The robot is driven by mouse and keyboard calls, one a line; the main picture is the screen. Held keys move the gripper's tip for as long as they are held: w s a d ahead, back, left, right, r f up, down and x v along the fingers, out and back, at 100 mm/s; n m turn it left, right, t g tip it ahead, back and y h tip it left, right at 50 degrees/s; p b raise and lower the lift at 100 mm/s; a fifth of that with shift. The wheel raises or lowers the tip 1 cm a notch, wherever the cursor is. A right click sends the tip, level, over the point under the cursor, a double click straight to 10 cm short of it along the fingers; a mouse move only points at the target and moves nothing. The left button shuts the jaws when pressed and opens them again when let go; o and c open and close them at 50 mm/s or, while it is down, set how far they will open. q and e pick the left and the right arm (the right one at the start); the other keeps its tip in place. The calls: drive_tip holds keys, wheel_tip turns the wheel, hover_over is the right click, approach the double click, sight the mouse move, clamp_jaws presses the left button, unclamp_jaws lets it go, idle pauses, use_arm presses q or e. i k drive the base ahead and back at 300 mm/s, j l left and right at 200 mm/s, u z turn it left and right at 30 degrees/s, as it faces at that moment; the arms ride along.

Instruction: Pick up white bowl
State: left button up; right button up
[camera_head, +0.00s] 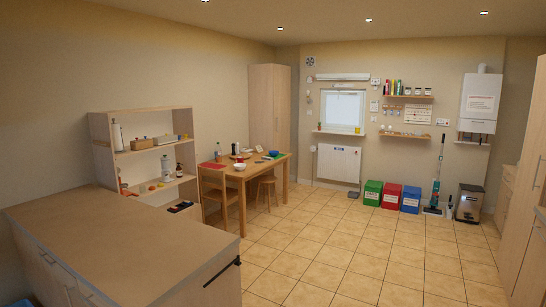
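A small white bowl (240,167) sits on the near side of the wooden table (250,177) at the middle left of the head view. It is far off and small in the picture. Neither of my grippers shows in this view.
A counter (110,240) fills the lower left, with an open shelf (150,146) behind it. A chair (218,193) and a stool (266,190) stand at the table. Green (373,193), red (391,195) and blue (411,199) bins line the back wall. The tiled floor (340,240) is clear.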

sight(240, 168)
drive_tip(key=i, duration=0.35)
drive_tip(key=i+z, duration=0.3)
drive_tip(key=i, duration=0.25)
drive_tip(key=i+z, duration=0.35)
drive_tip(key=i, duration=0.25)
drive_tip(key=i+j+z, duration=0.3)
drive_tip(key=i, duration=0.25)
drive_tip(key=i+l, duration=0.1)
drive_tip(key=i, duration=0.8)
drive_tip(key=i+l, duration=0.1)
drive_tip(key=i, duration=0.8)
drive_tip(key=i+u, duration=0.45)
drive_tip(key=i+l+u, duration=0.2)
drive_tip(key=i+u, duration=0.25)
drive_tip(key=i, duration=0.15)
drive_tip(key=i+j+u, duration=0.1)
drive_tip(key=i+u, duration=0.15)
drive_tip(key=u, duration=0.2)
drive_tip(key=i+u, duration=0.25)
drive_tip(key=u, duration=0.2)
drive_tip(key=i+u, duration=0.75)
drive_tip(key=i, duration=0.2)
drive_tip(key=i+j+z, duration=0.15)
drive_tip(key=i+z, duration=0.25)
drive_tip(key=i+j+z, duration=0.25)
drive_tip(key=i+z, duration=0.2)
drive_tip(key=k, duration=0.05)
